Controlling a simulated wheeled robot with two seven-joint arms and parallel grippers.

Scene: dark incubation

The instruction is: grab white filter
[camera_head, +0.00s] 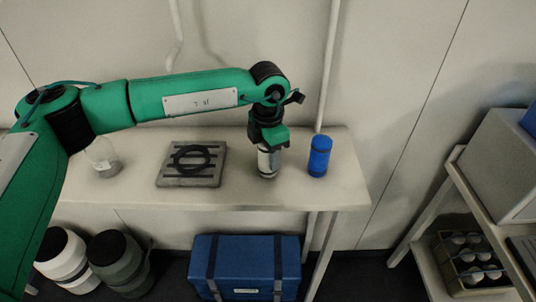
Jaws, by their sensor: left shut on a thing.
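The white filter (268,164) is a small white cylinder with a dark band near its base. It stands upright on the white table (335,192), or just above it; I cannot tell which. My left gripper (267,146) points down from above and is shut on the filter's upper part, hiding its top. A blue cylinder (319,157) of similar size stands upright a little to the right, apart from the gripper. My right gripper is not in view.
A grey plate with a black ring (192,163) lies left of the filter. A clear bottle (102,160) is partly behind my left arm. A blue case (245,268) and white and grey containers (62,258) are below. A shelf (440,215) stands at right.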

